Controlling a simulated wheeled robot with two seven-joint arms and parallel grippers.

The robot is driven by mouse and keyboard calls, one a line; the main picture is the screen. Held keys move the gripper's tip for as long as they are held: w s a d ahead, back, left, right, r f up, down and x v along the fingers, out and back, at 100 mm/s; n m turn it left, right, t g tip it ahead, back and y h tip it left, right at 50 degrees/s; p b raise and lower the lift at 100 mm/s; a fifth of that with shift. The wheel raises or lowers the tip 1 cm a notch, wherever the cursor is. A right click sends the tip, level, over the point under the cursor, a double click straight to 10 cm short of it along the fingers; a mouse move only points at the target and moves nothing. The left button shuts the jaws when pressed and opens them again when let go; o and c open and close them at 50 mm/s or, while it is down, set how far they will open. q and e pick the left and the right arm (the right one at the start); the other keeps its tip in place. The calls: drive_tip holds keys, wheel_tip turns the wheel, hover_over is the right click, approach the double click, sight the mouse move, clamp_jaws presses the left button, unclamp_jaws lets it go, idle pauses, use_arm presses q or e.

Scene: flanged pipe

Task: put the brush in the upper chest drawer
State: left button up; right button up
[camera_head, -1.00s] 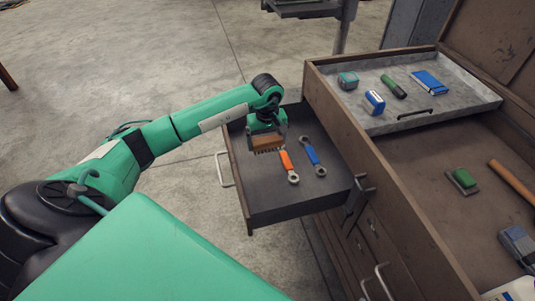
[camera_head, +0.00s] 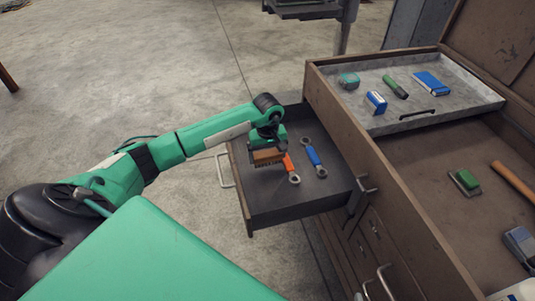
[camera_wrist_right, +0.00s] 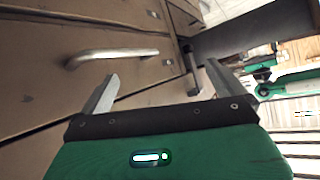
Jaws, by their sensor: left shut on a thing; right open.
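The brush (camera_head: 266,157) is a brown block with dark bristles below. My left gripper (camera_head: 268,149) is shut on it and holds it inside the open upper chest drawer (camera_head: 290,203), near its left side. I cannot tell whether the bristles touch the drawer floor. Two wrenches lie to the right of the brush, an orange-handled one (camera_head: 290,168) and a blue-handled one (camera_head: 314,162). My right gripper (camera_wrist_right: 160,88) shows in the right wrist view, open and empty, in front of the chest's drawer fronts.
The chest (camera_head: 345,125) stands right of the drawer. Its top holds a grey tray (camera_head: 455,112) with several small items, plus a green-topped brush-like item (camera_head: 466,181) and a wooden handle (camera_head: 514,183). A drawer handle (camera_wrist_right: 112,56) is near my right gripper.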

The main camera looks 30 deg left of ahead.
use_arm(q)
drive_tip(key=shift+f, duration=0.35)
drive_tip(key=o, duration=0.9)
drive_tip(key=shift+b, duration=0.3)
use_arm(e)
drive_tip(key=shift+a+t+y, duration=0.3)
drive_tip(key=shift+a+t, duration=0.1)
drive_tip(key=shift+a, duration=0.25)
